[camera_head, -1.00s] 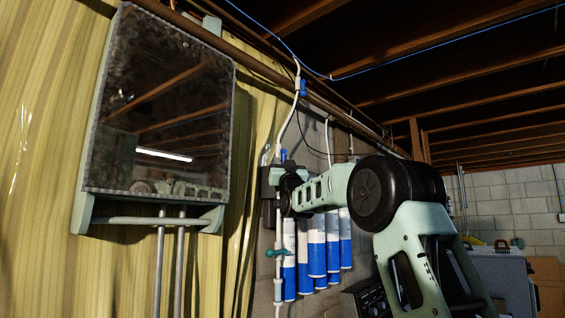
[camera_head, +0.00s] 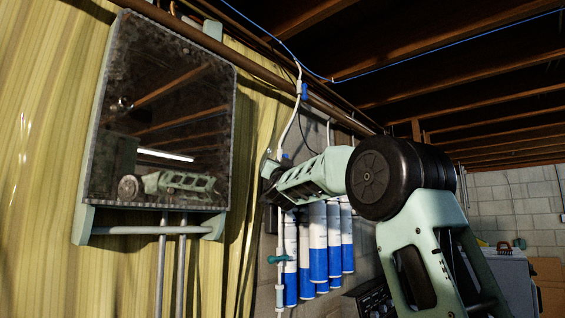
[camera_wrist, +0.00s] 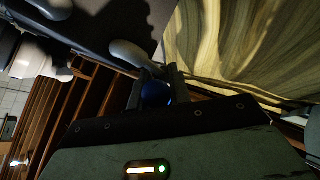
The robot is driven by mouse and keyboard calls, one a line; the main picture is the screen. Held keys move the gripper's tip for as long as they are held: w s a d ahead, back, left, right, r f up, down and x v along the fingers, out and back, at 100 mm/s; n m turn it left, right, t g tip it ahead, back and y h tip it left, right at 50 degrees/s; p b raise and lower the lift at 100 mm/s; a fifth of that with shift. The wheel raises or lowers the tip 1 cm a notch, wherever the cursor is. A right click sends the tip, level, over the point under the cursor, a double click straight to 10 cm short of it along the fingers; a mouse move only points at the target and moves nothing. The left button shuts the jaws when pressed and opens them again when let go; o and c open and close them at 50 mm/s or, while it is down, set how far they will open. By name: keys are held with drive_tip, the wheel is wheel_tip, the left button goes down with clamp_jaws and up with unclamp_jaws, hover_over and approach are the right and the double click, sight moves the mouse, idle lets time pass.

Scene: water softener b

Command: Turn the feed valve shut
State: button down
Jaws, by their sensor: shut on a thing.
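In the wrist view, my gripper (camera_wrist: 158,86) is shut on a blue handle (camera_wrist: 157,94), which sits between its two dark fingers. I take this handle to be the feed valve's, but its angle is hard to read. In the head view, my gripper (camera_head: 268,168) is up by the white pipe, above the blue-and-white cylinders. A small blue piece (camera_head: 285,156) shows just above my wrist there; most of the grasp is hidden.
A teal valve (camera_head: 279,259) is on the white pipe lower down. Another blue fitting (camera_head: 304,91) is higher up. Several blue-and-white cylinders (camera_head: 318,240) hang below my arm. A mirror-like panel (camera_head: 165,115) is on the left wall.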

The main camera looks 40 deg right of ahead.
drive_tip(key=shift+a+r+m+g+p, duration=0.1)
drive_tip(key=shift+m+g+p, duration=0.4)
drive_tip(key=shift+g+p, duration=0.1)
drive_tip(key=c, duration=1.3)
unclamp_jaws()
drive_tip(key=shift+c, duration=0.2)
drive_tip(key=b+v, duration=0.6)
drive_tip(key=v, duration=1.1)
drive_tip(key=shift+s, duration=0.15)
drive_tip(key=shift+a, duration=0.15)
